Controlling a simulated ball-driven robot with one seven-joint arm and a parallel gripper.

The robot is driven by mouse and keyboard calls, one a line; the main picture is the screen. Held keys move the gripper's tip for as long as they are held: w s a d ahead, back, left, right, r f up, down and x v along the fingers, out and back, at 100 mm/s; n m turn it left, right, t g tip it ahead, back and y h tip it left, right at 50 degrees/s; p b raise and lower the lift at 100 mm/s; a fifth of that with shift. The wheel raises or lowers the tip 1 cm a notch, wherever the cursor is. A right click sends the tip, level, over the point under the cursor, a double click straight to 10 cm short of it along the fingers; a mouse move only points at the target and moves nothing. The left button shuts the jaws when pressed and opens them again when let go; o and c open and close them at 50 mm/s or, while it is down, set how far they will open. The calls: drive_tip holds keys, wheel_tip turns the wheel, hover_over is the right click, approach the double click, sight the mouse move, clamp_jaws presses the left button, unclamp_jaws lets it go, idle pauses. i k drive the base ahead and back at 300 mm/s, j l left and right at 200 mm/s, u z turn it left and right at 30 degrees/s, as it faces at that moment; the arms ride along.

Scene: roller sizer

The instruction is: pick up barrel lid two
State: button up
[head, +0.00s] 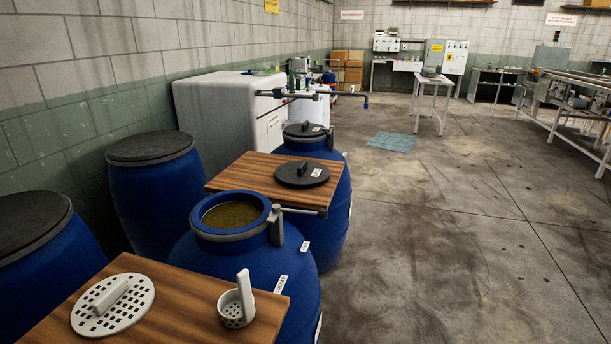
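A round black lid (290,175) with an upright handle and a small white label lies flat on a wooden board. Its label is too small to read. A similar black lid (300,129) with a handle sits on the blue barrel (338,195) behind that board. I cannot tell from markings which lid is number two. An open blue barrel (205,262) with murky yellow-brown liquid inside stands in front of the board. My gripper is not in view.
The wooden board (238,177) lies between the two barrels. A nearer board (190,293) holds a white perforated disc (112,312) and a white strainer cup (236,312). Closed blue barrels (150,190) line the left wall. The floor (440,230) to the right is clear.

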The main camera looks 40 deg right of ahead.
sight(300, 173)
drive_tip(key=i+l, duration=0.8)
drive_tip(key=l+z, duration=0.05)
drive_tip(key=l, duration=0.05)
